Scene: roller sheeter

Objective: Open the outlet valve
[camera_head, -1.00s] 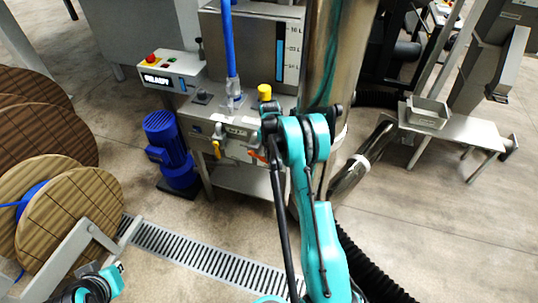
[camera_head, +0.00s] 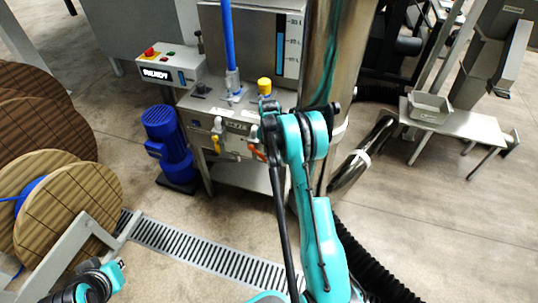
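Two small valves sit on the front of the grey machine cabinet. One has a yellow handle (camera_head: 216,145) and the other an orange-red handle (camera_head: 258,153). Their labels are too small to read, so I cannot tell which is the outlet valve. My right arm reaches up in front of the cabinet, and its dark gripper (camera_head: 269,118) is beside the orange-red handle, which it partly hides. I cannot tell whether it touches the handle, and its fingers are not clear. My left gripper (camera_head: 120,265) is low at the left, away from the valves, its fingers too small to judge.
A control box (camera_head: 170,70) reading READY stands on the cabinet's left. A blue motor (camera_head: 167,140) stands on the floor beside it. Wooden cable reels (camera_head: 75,215) fill the left. A steel column (camera_head: 335,60) rises behind my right arm. A floor grate (camera_head: 205,250) crosses the front.

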